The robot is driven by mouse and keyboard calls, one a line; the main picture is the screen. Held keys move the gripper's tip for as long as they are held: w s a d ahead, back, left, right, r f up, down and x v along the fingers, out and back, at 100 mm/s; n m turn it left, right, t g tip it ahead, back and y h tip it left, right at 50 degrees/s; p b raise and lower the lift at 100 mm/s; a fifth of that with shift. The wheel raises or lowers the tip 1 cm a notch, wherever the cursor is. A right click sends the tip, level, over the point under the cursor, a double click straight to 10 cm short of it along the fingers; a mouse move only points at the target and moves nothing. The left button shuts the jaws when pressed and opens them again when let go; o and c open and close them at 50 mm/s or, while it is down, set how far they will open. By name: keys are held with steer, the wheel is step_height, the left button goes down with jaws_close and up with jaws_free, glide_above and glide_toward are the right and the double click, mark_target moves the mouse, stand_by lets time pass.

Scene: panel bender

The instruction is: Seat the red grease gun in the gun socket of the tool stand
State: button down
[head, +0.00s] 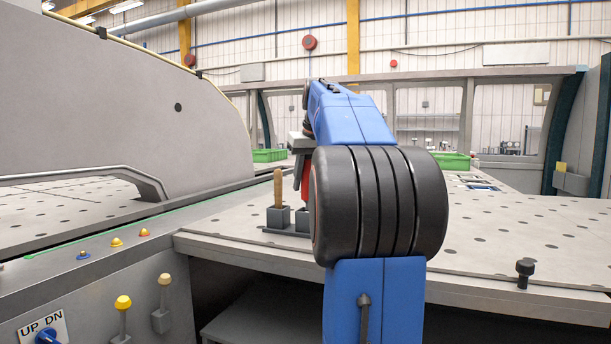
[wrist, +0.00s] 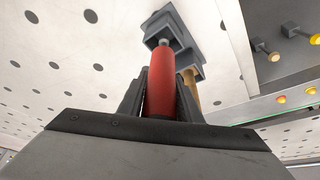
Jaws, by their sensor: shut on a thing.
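The red grease gun (wrist: 161,92) is held between the two dark fingers of my gripper (wrist: 161,80) in the wrist view. Its narrow grey end points at the grey block socket of the tool stand (wrist: 190,52). I cannot tell whether that end is inside the socket or just above it. In the head view, a strip of the red grease gun (head: 305,183) shows below my gripper (head: 303,160), above the right-hand block of the tool stand (head: 278,217). My arm hides much of the gripper and gun there.
A wooden-handled tool (head: 278,188) stands upright in the left block of the stand, close beside the gun. A black knob (head: 524,272) stands at the perforated table's (head: 480,235) front right. Levers (head: 123,305) are on the front panel at left. Green bins (head: 452,161) are farther back.

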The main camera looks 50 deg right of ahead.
mark_target(306, 192)
steer(key=shift+f, duration=1.45)
steer(key=shift+f, duration=0.45)
steer(key=c, duration=1.2)
jaws_free()
steer(key=v, duration=1.7)
steer(key=shift+s, duration=0.2)
steer(key=shift+a+r, duration=0.1)
steer(key=shift+a, duration=0.05)
